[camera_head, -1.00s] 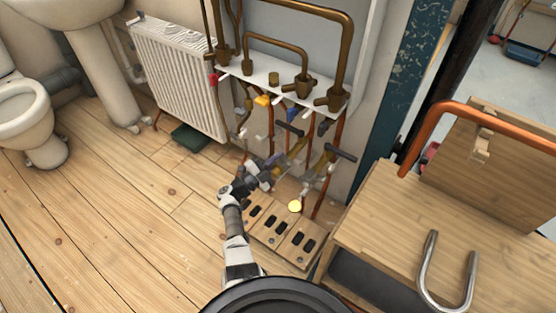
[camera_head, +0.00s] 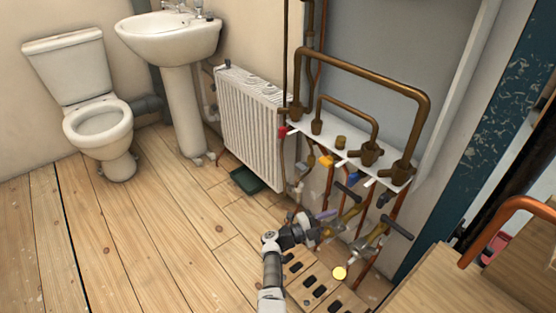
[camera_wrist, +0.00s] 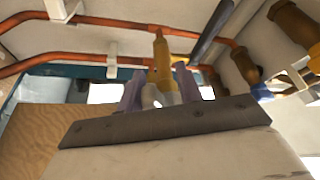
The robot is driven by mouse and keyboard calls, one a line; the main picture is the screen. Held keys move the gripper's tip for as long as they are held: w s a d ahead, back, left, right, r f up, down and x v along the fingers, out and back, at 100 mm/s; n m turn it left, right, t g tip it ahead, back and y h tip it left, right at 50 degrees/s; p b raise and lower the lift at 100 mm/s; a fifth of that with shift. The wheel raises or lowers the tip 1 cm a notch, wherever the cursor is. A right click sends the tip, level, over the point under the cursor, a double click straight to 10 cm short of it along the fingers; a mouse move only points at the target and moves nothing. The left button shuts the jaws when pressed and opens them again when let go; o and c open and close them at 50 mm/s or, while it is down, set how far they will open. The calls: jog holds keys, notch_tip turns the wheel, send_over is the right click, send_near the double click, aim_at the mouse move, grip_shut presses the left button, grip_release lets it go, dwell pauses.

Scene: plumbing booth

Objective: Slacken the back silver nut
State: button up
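My gripper (camera_head: 312,228) is low at the pipework, beside the brass valves with dark handles. In the wrist view its two purple fingers (camera_wrist: 160,92) stand apart, one on each side of a small silver-white piece, likely the back silver nut (camera_wrist: 152,97). A yellow-brass valve body (camera_wrist: 160,62) rises just beyond it. I cannot tell whether the fingers press on the nut. In the head view my gripper largely hides this nut. The back valve handle (camera_head: 348,190) and the front valve handle (camera_head: 398,228) show to its right.
Thick brass pipes (camera_head: 365,70) loop above a white shelf (camera_head: 340,150). A radiator (camera_head: 252,128) stands behind at left. A perforated wooden board (camera_head: 312,280) and a round yellow disc (camera_head: 340,273) are low near my arm. A wooden bench (camera_head: 450,285) is at right. The plank floor at left is clear.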

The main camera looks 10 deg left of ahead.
notch_tip(320, 180, up, 5)
jog(key=m+g+y+p, duration=0.2)
jog(key=m+y+p, duration=0.2)
jog(key=m+p, duration=0.5)
jog(key=s+a+r+m+p, duration=0.2)
jog(key=s+a+r, duration=0.1)
jog(key=s+a, duration=0.65)
jog(key=w+a+r+n+t, duration=0.1)
jog(key=a+r+t, duration=0.1)
jog(key=r, duration=0.5)
jog(key=w+a+r+n+t+p, duration=0.1)
jog(key=w+a+r+t, duration=0.1)
jog(key=r, duration=0.5)
jog(key=w+a+r+n+t+y+p, duration=0.1)
jog(key=a+r+t, duration=0.2)
jog(key=a+r, duration=0.3)
jog(key=shift+w+r+t, duration=0.15)
jog(key=shift+r+t, duration=0.15)
jog(key=shift+r, duration=0.25)
jog(key=shift+a, duration=0.1)
